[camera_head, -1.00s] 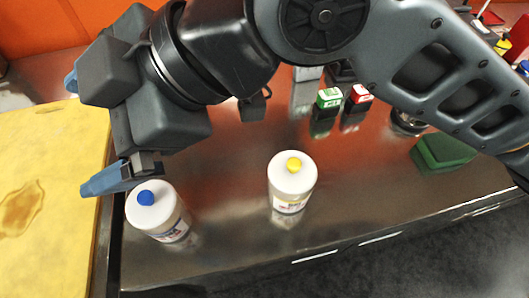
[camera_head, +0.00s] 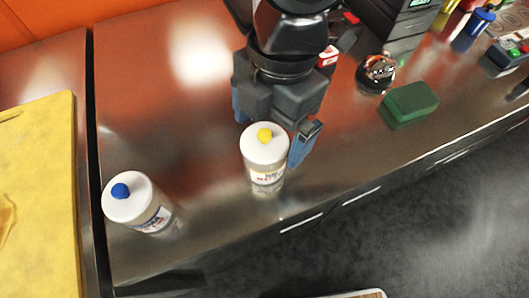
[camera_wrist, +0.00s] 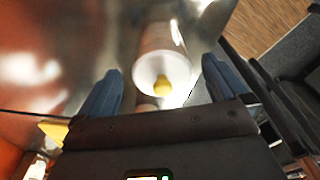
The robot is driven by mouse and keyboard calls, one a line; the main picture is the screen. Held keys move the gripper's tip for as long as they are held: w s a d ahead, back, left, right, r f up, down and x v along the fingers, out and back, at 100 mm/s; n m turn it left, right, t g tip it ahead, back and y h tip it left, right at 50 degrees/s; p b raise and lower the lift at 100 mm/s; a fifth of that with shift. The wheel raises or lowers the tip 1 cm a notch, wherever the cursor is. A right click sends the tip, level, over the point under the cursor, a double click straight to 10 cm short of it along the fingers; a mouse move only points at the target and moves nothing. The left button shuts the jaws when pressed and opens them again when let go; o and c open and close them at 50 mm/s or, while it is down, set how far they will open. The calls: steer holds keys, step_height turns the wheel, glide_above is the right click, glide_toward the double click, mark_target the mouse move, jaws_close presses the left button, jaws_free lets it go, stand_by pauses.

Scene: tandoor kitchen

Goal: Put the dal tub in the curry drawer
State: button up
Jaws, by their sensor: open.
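A white tub with a yellow knob (camera_head: 264,157) stands upright on the steel counter; it also shows in the wrist view (camera_wrist: 162,72), with its lid between my fingers. A second white tub with a blue knob (camera_head: 137,203) stands to its left. The labels are too small to read surely, so I cannot tell which is the dal tub. My gripper (camera_head: 271,126) is open around the yellow-knobbed tub, one blue finger on each side; I cannot tell whether they touch it. In the wrist view the fingers (camera_wrist: 163,80) are spread. No open drawer shows.
A yellow cutting board (camera_head: 50,180) lies at the left. A green sponge-like block (camera_head: 408,104) and a shiny round metal pot (camera_head: 376,73) stand to the right. The counter front has drawer fronts with bright strips (camera_head: 301,222). The counter between the tubs is clear.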

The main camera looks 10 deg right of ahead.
mark_target(263, 149)
steer(key=f, duration=0.3)
steer(key=s+a+f, duration=0.1)
steer(key=shift+f, duration=0.3)
steer(key=shift+c, duration=0.4)
steer(key=c, duration=1.2)
steer(key=shift+r, duration=0.1)
steer(key=shift+c, duration=0.2)
